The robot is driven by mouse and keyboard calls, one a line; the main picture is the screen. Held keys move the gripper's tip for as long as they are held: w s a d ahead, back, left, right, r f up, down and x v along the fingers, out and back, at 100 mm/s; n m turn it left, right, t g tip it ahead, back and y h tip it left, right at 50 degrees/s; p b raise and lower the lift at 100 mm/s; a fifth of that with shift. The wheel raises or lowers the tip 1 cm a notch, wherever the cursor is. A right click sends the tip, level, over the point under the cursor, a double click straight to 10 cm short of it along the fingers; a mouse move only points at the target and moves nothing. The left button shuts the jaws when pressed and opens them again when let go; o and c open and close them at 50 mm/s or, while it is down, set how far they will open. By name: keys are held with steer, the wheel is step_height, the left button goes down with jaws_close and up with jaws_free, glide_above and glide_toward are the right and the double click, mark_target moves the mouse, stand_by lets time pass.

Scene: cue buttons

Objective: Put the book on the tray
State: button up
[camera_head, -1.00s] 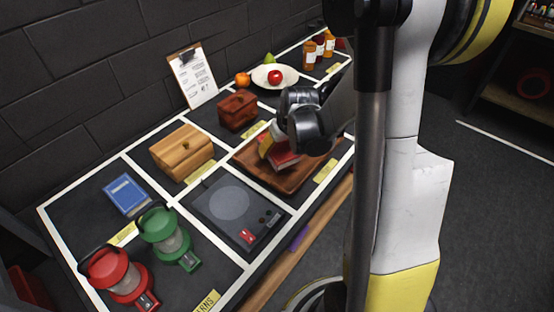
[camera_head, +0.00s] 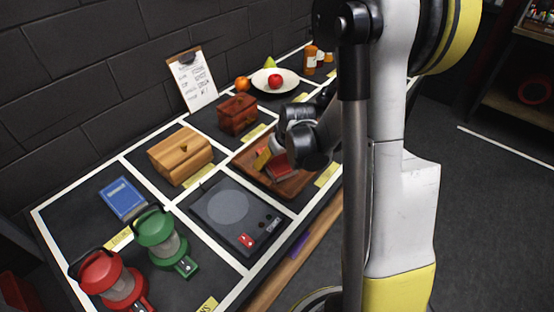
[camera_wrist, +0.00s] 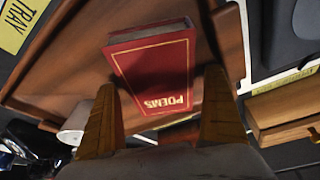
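The red book titled POEMS (camera_wrist: 155,75) lies on the brown wooden tray (camera_wrist: 65,62) in the wrist view, its cover facing the camera. In the head view the red book (camera_head: 283,169) shows on the tray (camera_head: 293,188), partly hidden by my gripper. My gripper (camera_wrist: 162,80) has its two tan fingers spread wide, one on each side of the book's near part. It looks open, with a small gap at the right finger; contact at the left finger is unclear. In the head view my gripper (camera_head: 265,158) is low over the tray.
A blue book (camera_head: 123,197) lies at the left. A hot plate (camera_head: 232,212), wooden box (camera_head: 180,154), red-brown box (camera_head: 237,113), green lantern (camera_head: 163,240) and red lantern (camera_head: 110,280) stand around the tray. A plate with an apple (camera_head: 275,80) is behind.

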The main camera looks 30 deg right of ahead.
steer(key=shift+r+p, duration=0.35)
steer(key=shift+r, duration=0.05)
steer(key=p+v, duration=0.8)
steer(key=v, duration=0.4)
steer(key=s+a+r+t, duration=0.2)
steer(key=s+a+r, duration=1.1)
steer(key=a+r, duration=0.1)
steer(key=shift+a+r+t, duration=0.2)
steer(key=shift+r+t, duration=0.2)
steer(key=shift+r, duration=0.45)
